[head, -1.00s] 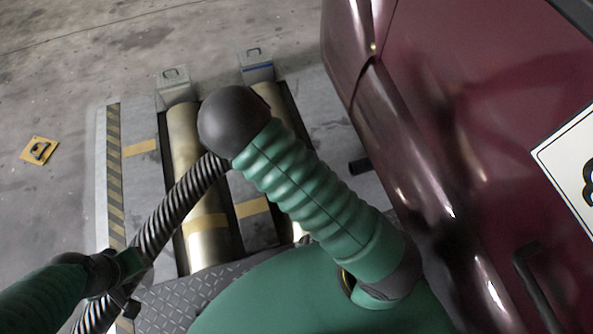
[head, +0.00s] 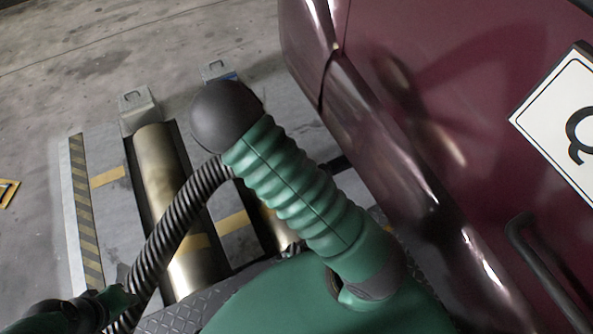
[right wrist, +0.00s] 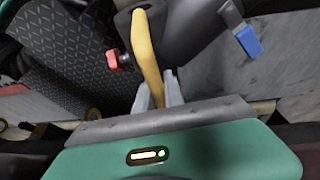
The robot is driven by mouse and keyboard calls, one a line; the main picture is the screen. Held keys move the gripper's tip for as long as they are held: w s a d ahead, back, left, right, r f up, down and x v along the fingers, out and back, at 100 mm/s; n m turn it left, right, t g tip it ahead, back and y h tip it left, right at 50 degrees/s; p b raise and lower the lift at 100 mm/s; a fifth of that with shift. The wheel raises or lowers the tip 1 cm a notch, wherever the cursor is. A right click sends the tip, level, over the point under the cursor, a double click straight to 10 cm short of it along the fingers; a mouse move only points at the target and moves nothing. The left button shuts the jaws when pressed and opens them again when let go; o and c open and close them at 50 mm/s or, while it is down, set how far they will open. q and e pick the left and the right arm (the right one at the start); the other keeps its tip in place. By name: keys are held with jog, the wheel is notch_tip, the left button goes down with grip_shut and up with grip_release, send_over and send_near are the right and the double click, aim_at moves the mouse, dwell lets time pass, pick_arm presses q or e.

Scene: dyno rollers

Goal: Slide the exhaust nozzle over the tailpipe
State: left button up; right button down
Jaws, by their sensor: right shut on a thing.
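The nozzle is the dark grey, tapered body (right wrist: 190,35) with a yellow handle (right wrist: 150,55) in the right wrist view. My right gripper (right wrist: 158,92) is shut on this handle. In the head view the right gripper and nozzle are hidden behind my green ribbed arm. A black corrugated hose (head: 180,222) runs from behind that arm to the lower left. My left gripper (head: 122,298) is beside or around the hose there; its fingers are unclear. A short dark pipe-like end (head: 341,164) shows under the car's bumper, possibly the tailpipe; its gap to the nozzle is hidden.
A maroon car (head: 440,100) fills the right side, with a bumper (head: 400,170) and black bar (head: 540,270). Steel rollers (head: 165,180) lie in a floor frame with a striped edge (head: 82,210). A red knob (right wrist: 113,60) and blue piece (right wrist: 248,40) show near the nozzle.

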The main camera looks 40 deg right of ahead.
jog(key=shift+r+t+p, duration=0.2)
jog(key=shift+t+p, duration=0.1)
jog(key=shift+p, duration=0.05)
jog(key=shift+w+t+h, duration=0.2)
jog(key=shift+t+h, duration=0.1)
jog(key=shift+t, duration=0.1)
jog(key=shift+s+d+p, duration=0.1)
jog(key=shift+d+p, duration=0.2)
jog(key=shift+p, duration=0.1)
jog(key=shift+d, duration=0.25)
